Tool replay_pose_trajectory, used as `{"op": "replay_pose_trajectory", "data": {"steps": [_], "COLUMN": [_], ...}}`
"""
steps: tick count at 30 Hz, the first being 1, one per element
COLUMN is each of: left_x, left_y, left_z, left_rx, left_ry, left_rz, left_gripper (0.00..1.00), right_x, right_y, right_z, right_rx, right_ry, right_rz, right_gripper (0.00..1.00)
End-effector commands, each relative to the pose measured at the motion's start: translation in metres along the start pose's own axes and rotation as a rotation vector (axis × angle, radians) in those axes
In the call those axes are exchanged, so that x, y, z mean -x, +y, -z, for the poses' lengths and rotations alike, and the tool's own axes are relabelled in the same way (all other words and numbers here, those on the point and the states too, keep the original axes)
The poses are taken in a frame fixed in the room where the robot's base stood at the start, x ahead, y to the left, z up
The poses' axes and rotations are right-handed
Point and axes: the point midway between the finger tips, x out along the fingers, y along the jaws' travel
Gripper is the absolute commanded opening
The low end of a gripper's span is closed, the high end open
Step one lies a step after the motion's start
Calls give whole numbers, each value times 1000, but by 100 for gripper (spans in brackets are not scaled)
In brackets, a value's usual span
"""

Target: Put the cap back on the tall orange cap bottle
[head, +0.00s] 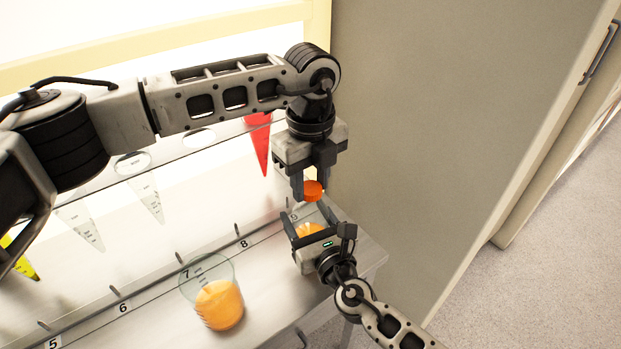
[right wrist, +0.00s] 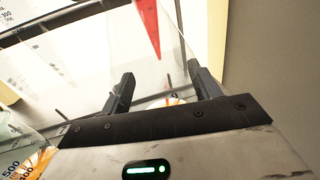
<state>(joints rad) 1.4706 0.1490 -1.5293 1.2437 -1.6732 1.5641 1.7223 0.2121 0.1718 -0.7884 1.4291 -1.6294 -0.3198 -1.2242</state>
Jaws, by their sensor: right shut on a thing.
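The orange cap (head: 313,191) is between the fingertips of my left gripper (head: 312,186), which points down and is shut on it. Below it, my right gripper (head: 308,224) is shut around the bottle, whose orange contents (head: 309,230) show between the fingers. The cap is above the bottle and looks apart from it. In the right wrist view, the fingers of my right gripper (right wrist: 160,92) stand on either side of the clear bottle, with a little orange (right wrist: 172,101) low between them. Most of the bottle is hidden by the gripper, and its mouth is hard to make out.
A clear beaker of orange juice (head: 219,304) stands at the mark 7, left of my right gripper. A red cone tube (head: 260,146) hangs in the rack behind, with pale cones (head: 150,198) further left. A grey cabinet wall (head: 440,130) rises on the right.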

Motion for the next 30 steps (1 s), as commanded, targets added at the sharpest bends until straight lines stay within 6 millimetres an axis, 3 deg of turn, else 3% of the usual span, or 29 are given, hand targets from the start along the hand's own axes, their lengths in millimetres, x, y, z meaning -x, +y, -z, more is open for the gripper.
{"op": "replay_pose_trajectory", "data": {"steps": [5,8,30], "left_x": [0,0,-1], "left_y": [0,0,-1], "left_z": [0,0,0], "left_rx": [-25,-147,-1999], "left_ry": [0,0,-1], "left_rz": [0,0,1], "left_gripper": [8,8,8], "right_x": [0,0,0], "right_y": [0,0,0], "right_z": [1,1,1], "right_rx": [0,0,0], "right_ry": [2,2,2], "right_rz": [0,0,0], "right_gripper": [0,0,0]}}
